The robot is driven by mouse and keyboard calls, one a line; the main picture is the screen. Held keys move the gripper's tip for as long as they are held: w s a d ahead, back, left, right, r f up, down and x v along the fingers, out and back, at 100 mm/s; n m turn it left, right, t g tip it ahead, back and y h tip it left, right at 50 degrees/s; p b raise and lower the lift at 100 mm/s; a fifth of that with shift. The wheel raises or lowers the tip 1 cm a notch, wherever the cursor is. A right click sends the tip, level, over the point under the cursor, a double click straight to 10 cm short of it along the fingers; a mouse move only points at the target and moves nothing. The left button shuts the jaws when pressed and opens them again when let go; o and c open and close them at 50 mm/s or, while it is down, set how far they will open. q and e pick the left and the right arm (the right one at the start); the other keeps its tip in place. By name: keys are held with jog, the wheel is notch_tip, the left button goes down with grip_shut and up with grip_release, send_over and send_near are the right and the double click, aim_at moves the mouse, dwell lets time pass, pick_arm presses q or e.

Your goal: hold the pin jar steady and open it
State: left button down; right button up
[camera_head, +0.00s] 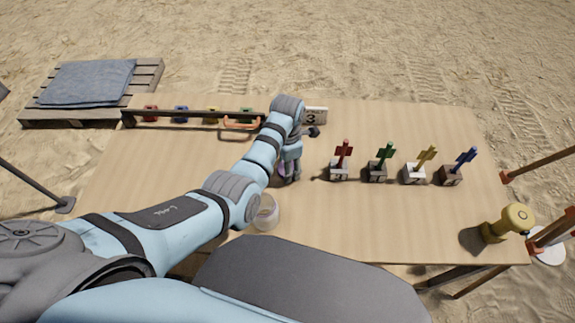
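A small clear, pale jar (265,213) stands near the front of the table, just right of my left forearm, which passes close by it. Its top looks open, but it is too small to be sure. My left arm reaches across the table, and my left gripper (289,170) points down near the table's middle, behind the jar. A purple round thing (283,170) shows at the fingers, partly hidden by them. I cannot tell whether the fingers are closed on it. My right gripper is not in view.
Red (341,160), green (381,163), yellow (418,166) and blue (456,168) markers stand in blocks at right. A yellow object (508,223) is at the right front corner. The front middle is clear.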

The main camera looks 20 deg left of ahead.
pick_arm(q)
jog(key=c, duration=0.7)
grip_release()
jog(key=shift+w+f, duration=0.1)
jog(key=shift+f, duration=0.05)
jog(key=shift+c, duration=0.2)
notch_tip(320, 180, up, 12)
jog(key=p, duration=0.3)
jog(key=shift+r, duration=0.2)
jog(key=shift+f, duration=0.1)
